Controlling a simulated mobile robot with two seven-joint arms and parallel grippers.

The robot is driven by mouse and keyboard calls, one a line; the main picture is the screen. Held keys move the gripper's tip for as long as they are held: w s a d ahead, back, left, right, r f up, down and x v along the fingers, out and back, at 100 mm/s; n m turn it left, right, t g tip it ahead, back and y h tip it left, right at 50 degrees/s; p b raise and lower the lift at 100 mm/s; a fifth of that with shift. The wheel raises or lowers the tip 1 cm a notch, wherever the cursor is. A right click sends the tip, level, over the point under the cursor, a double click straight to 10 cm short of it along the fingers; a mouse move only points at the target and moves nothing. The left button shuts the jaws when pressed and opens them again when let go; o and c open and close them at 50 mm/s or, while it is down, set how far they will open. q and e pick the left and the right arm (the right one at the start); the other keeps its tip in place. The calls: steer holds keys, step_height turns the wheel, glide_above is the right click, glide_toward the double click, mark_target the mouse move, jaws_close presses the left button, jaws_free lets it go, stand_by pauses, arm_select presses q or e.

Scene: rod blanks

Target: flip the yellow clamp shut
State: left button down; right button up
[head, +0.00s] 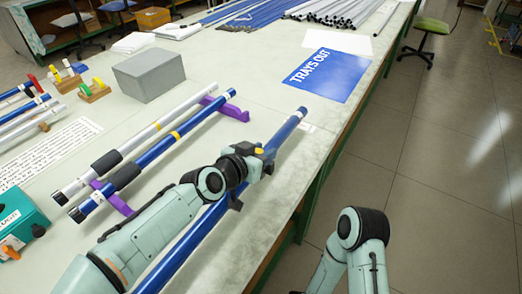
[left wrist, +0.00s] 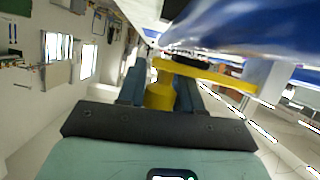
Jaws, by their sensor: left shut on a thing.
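A long blue rod (head: 289,128) runs diagonally near the right edge of the bench, and fills the top of the left wrist view (left wrist: 230,28). The yellow clamp (left wrist: 205,74) shows as a yellow bar along the rod with a round yellow knob by my fingers. In the head view only a small yellow patch of it (head: 259,151) shows. My left gripper (head: 265,161) is at the rod, its fingers shut on the yellow clamp; it also shows in the left wrist view (left wrist: 162,82). The fingers partly hide the clamp. My right gripper is not in view.
Another blue rod (head: 163,142) and a silver rod (head: 135,140) lie on purple holders (head: 230,109) to the left. A grey box (head: 149,74), a blue "TRAYS OUT" sheet (head: 326,75) and a teal box (head: 18,222) are on the bench. Open floor lies right.

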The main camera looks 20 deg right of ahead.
arm_select(q)
steer(key=shift+s+f, duration=0.1)
steer(key=shift+f, duration=0.45)
steer(key=c, duration=0.9)
jaws_free()
steer(key=shift+o, duration=0.2)
steer(key=shift+r, duration=0.1)
steer(key=shift+a+r, duration=0.1)
